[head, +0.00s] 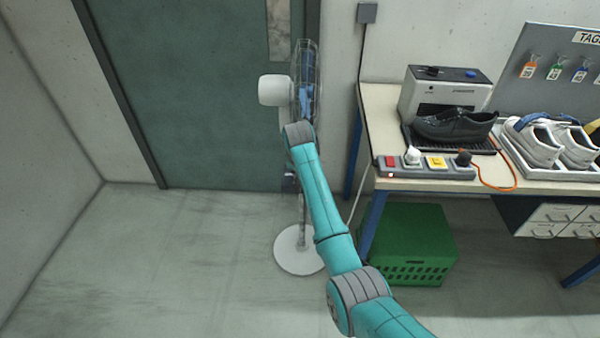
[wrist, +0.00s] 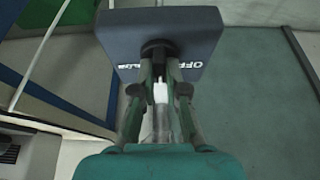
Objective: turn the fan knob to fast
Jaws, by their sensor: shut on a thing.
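The white standing fan (head: 275,90) is beside the door in the head view, with its wire cage at the right of the motor housing and a round base on the floor. My gripper (wrist: 160,65) is shut on the dark fan knob (wrist: 157,46) at the middle of the box. The fingers hide part of the knob, and I cannot tell its setting. In the head view my arm hides the gripper and knob.
A workbench (head: 380,105) stands to the right, with a power strip (head: 425,172), a grey machine (head: 445,92) and shoes (head: 455,125) on it. A green crate (head: 410,240) is below it. A closed door (head: 190,90) is behind; the floor at left is clear.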

